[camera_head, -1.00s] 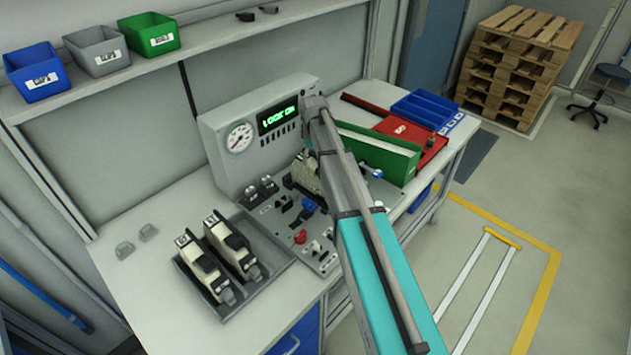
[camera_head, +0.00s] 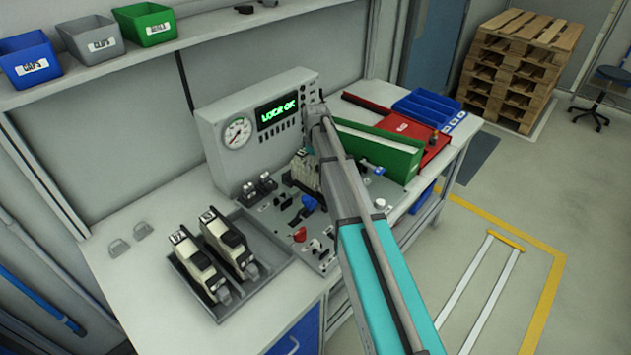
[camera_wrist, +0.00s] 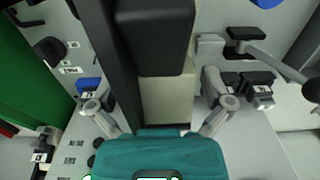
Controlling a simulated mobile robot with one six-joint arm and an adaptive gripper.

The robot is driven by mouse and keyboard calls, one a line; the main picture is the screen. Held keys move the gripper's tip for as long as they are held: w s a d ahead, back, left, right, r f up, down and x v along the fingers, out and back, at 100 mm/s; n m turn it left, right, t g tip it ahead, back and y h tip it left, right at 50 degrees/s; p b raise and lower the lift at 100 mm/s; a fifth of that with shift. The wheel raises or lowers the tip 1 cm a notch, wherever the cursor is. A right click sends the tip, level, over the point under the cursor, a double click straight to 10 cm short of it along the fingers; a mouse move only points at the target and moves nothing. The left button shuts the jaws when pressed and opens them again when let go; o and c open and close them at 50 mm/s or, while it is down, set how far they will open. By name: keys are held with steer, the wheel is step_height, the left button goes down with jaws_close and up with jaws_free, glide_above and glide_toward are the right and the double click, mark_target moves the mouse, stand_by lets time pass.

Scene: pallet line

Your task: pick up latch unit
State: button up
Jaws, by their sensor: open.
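A cream and black latch unit (camera_head: 305,172) sits in the test station in the middle of the bench, partly hidden behind my arm in the head view. In the wrist view the latch unit (camera_wrist: 166,103) runs down the middle of the picture, its black part towards the top. My gripper (camera_wrist: 157,106) is open, with one finger on each side of the unit's cream body. I cannot tell whether either finger touches it. Two similar latch units (camera_head: 198,265) (camera_head: 230,245) lie side by side in a grey tray (camera_head: 272,285) at the left. My arm hides the gripper in the head view.
Behind the station stands a panel with a gauge (camera_head: 236,132) and a green display (camera_head: 277,113) that seems to read "LOCK OK". A red knob (camera_head: 300,234), switches and a lever surround the unit. A green bin (camera_head: 395,160) stands close right of my arm.

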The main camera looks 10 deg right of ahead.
steer(key=shift+f, duration=0.25)
steer(key=shift+c, duration=0.3)
steer(key=c, duration=1.2)
steer(key=shift+r, duration=0.2)
